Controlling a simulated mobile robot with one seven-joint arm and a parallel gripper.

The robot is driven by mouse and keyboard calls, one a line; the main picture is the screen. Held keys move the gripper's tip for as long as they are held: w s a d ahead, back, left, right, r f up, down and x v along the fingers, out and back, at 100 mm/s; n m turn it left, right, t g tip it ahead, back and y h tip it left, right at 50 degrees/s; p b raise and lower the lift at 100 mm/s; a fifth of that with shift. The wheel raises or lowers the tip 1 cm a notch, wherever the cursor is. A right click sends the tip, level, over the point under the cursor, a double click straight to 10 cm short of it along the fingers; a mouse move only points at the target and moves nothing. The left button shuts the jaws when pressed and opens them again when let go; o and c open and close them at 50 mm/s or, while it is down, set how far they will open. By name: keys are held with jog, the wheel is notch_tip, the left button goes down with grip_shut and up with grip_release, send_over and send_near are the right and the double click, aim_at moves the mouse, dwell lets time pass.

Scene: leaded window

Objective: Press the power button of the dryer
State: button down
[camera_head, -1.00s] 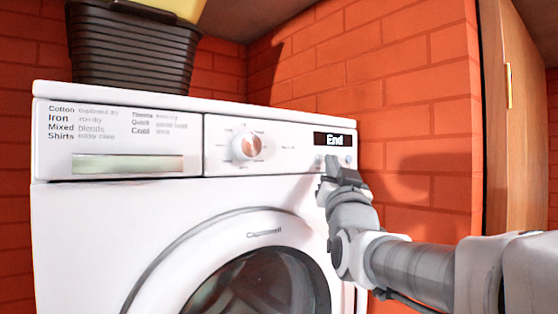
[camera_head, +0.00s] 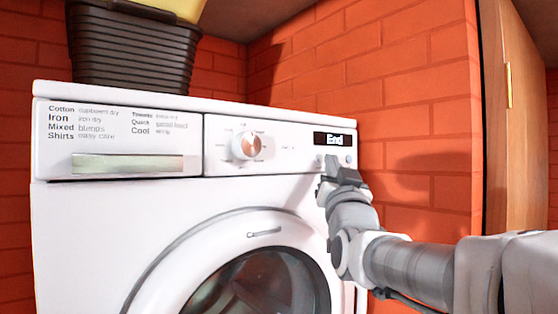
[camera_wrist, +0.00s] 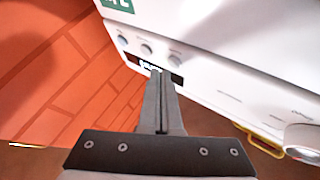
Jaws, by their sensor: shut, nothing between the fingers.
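The white dryer (camera_head: 120,225) has a control panel with a dark display (camera_head: 319,138) reading "End" and a round dial (camera_head: 247,145). Small round buttons sit under the display; one (camera_head: 348,160) shows just right of my fingertips. The wrist view shows three round buttons (camera_wrist: 147,48) in a row, and the display (camera_wrist: 176,78) partly behind my fingertips. I cannot tell which is the power button. My gripper (camera_head: 331,160) is shut and empty, its tips in front of the panel's right end by the buttons. It also shows in the wrist view (camera_wrist: 160,76). Contact is not clear.
A dark ribbed basket (camera_head: 130,55) stands on top of the dryer at left. The red brick wall (camera_head: 420,100) is behind and to the right. A wooden door (camera_head: 525,150) is at far right. The round dryer door (camera_head: 215,235) is below the panel.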

jog(key=shift+w+a+f, duration=0.1)
jog(key=shift+w+a+b, duration=0.15)
jog(key=shift+w+b, duration=0.15)
jog(key=shift+w+a, duration=0.1)
dwell(0.4)
jog(key=shift+s+d+b, duration=0.35)
jog(key=shift+s+b, duration=0.15)
jog(key=shift+b, duration=0.25)
